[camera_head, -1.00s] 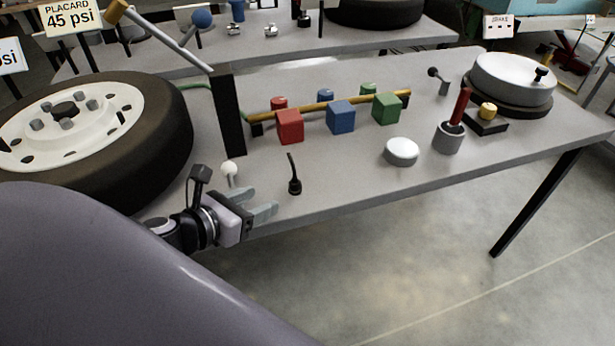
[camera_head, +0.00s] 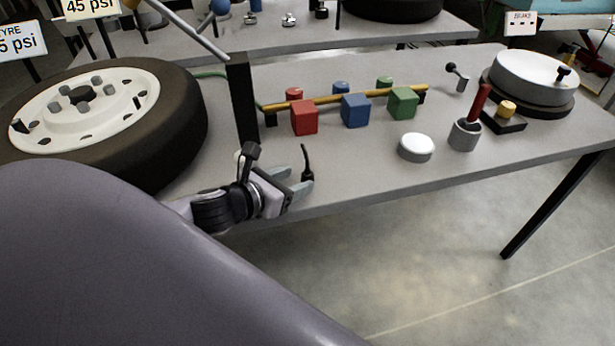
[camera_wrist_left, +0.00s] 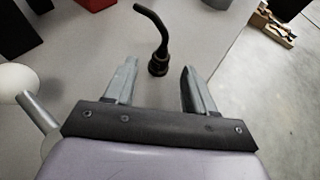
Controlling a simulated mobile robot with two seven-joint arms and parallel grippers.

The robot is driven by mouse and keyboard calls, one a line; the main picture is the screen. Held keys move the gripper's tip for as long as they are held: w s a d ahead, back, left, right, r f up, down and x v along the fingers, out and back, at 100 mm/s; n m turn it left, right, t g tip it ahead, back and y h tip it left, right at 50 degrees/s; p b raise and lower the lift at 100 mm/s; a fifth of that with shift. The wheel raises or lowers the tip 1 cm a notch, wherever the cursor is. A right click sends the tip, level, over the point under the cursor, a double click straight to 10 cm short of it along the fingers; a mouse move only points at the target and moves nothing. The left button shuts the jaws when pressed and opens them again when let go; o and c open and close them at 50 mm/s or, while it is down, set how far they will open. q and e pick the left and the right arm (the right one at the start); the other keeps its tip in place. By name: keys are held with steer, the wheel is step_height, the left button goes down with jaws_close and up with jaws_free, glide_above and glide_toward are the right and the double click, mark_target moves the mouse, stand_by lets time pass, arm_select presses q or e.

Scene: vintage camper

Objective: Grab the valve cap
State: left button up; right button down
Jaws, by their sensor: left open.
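A small black piece with a round base and a thin bent stem (camera_head: 307,163) stands near the table's front edge. No other thing here looks more like the valve cap, but I cannot confirm that it is. My left gripper (camera_head: 299,181) is open and empty, low over the table edge, with its fingers pointing at this piece. In the left wrist view the piece (camera_wrist_left: 158,66) stands upright just ahead of the fingertips, in line with the gap (camera_wrist_left: 158,72) between them. I see no contact. My right gripper is not in view.
A tyre (camera_head: 185,125) lies at left, beside a black post (camera_head: 242,100). Red (camera_head: 304,118), blue (camera_head: 356,111) and green (camera_head: 402,104) blocks stand behind. A white round lid (camera_head: 416,147) sits to the right. A white ball (camera_wrist_left: 18,80) is left of the gripper.

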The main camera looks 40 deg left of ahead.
mark_target(305, 175)
arm_select(q)
steer(key=x, duration=0.3)
steer(key=shift+w+r, duration=0.15)
steer(key=shift+w, duration=0.2)
steer(key=shift+x, duration=0.8)
jaws_close()
